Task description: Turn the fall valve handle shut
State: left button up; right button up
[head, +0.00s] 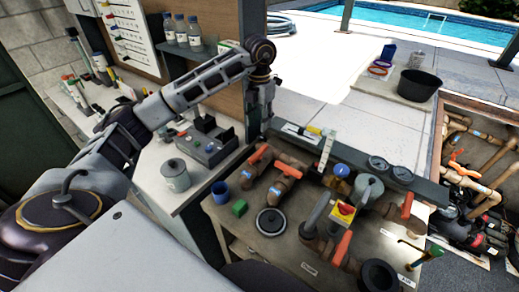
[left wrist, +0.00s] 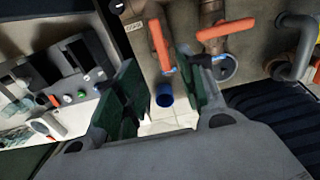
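Several orange valve handles sit on brown pipework on the bench. The nearest to my left gripper (head: 257,122) is the left handle (head: 258,153), with a second handle (head: 288,168) beside it. I cannot tell by a label which is the fall valve. In the left wrist view my left gripper (left wrist: 157,62) is open and empty, its green-padded fingers apart. An orange handle (left wrist: 160,45) shows beyond and between the fingertips, slanting, apparently not touched. Another handle (left wrist: 227,28) lies to its right. My right gripper is not in view.
Gauges (head: 403,174) and a red-yellow knob (head: 345,209) are right.

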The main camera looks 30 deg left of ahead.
aim_at(259, 151)
pick_arm(q)
jog(key=shift+f, duration=0.15)
jog(key=shift+f+p, duration=1.55)
jog(key=shift+f, duration=5.2)
grip_shut()
